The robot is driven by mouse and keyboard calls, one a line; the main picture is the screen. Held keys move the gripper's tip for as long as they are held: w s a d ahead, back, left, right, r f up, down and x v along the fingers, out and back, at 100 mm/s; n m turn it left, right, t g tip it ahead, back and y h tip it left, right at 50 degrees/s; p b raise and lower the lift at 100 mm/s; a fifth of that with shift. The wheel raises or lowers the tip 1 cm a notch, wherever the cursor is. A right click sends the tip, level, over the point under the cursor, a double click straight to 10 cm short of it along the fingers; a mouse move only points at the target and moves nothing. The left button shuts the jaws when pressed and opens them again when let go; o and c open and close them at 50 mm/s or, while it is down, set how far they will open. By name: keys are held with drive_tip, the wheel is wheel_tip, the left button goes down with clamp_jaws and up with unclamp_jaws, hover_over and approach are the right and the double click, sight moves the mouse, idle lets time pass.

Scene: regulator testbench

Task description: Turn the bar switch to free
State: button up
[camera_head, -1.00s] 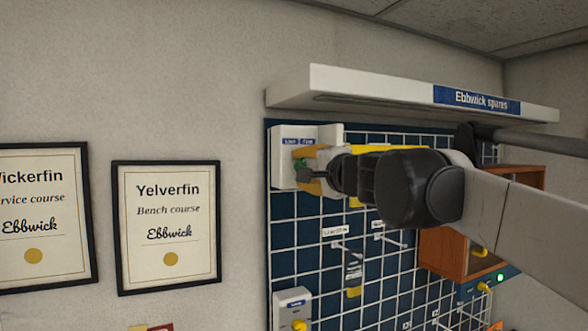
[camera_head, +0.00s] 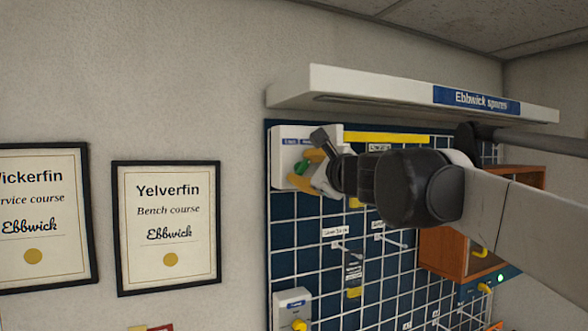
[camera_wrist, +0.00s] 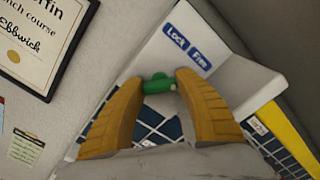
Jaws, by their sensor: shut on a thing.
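The bar switch (camera_wrist: 158,84) is a small green handle on a white wall-mounted box (camera_wrist: 225,85). The box has blue "Lock" and "Free" labels (camera_wrist: 187,48) side by side above the handle. My gripper (camera_wrist: 160,82) has its two yellow fingers shut on the green bar, one on each side. In the head view the bar (camera_head: 302,168) shows as a bit of green between the fingers, at the box on the upper left of the panel. My gripper is rolled, so the labels look tilted in the wrist view. The bar's base is partly hidden.
A white shelf (camera_head: 400,88) marked "Ebbwick spares" juts out just above the box and arm. A yellow strip (camera_head: 385,138) runs along the top of the blue grid panel (camera_head: 290,235). Another white box (camera_head: 292,305) sits lower. Framed certificates (camera_head: 167,225) hang left.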

drive_tip(key=shift+m, duration=0.6)
drive_tip(key=o, duration=1.2)
drive_tip(key=shift+w, duration=0.1)
drive_tip(key=v, duration=1.2)
